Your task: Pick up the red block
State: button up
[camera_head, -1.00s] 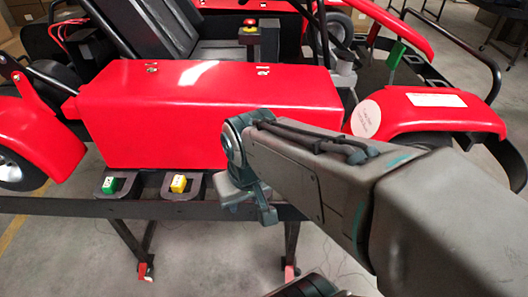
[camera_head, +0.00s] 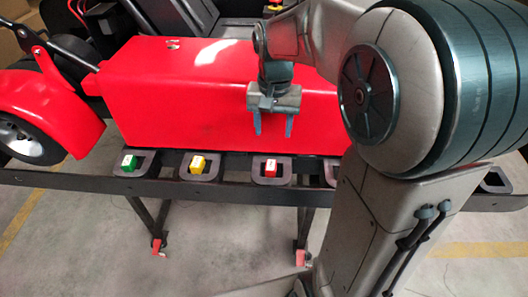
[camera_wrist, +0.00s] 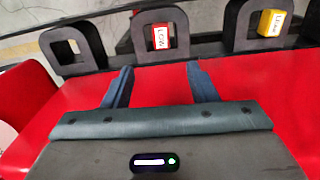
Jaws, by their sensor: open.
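The red block (camera_head: 271,167) sits in a dark holder (camera_head: 272,180) on the front rail of the kart stand. In the wrist view the red block (camera_wrist: 160,37) shows a white label and lies beyond the fingertips, roughly between them. My gripper (camera_head: 273,130) is open and empty, its two fingers apart and pointing down in front of the red kart body. It appears above the block, not touching it. The gripper also shows in the wrist view (camera_wrist: 160,82).
A yellow block (camera_head: 198,164) and a green block (camera_head: 128,163) sit in similar holders to the left. The red kart body (camera_head: 180,95) rises right behind the holders. My arm covers the right side of the head view. The floor in front of the rail is clear.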

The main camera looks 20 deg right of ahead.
aim_at(271, 165)
notch_tip(271, 165, down, 14)
jog(key=shift+a+r, duration=0.1)
jog(key=shift+a, duration=0.05)
dwell(0.4)
jog(key=c, duration=1)
